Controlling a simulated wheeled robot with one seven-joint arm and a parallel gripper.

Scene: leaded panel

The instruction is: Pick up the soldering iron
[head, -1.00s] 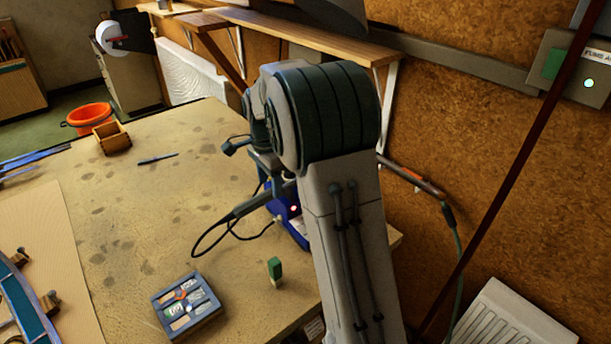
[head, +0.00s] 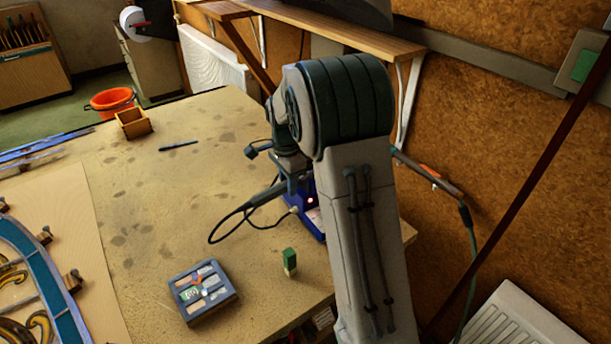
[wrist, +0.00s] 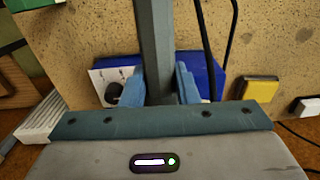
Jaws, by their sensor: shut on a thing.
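The soldering iron shows in the head view as a dark handle (head: 266,194) with a black cable looping down to the bench. In the wrist view its thick grey shaft (wrist: 156,45) runs upright between my fingers. My gripper (wrist: 160,88) is shut on it, with one blue fingertip on each side. The blue soldering station (head: 315,222) sits at the bench's right edge, partly behind my arm, with a red light lit. It also shows in the wrist view (wrist: 208,70), behind the fingers. The iron's tip is hidden, and I cannot tell whether it touches the station.
A grey box of small compartments (head: 203,292) and a green-topped block (head: 289,262) lie on the bench (head: 190,200). A wooden box (head: 133,123) and a dark pen-like tool (head: 178,145) lie farther back. A leaded panel (head: 38,265) is at left. A shelf (head: 330,30) overhangs behind my arm.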

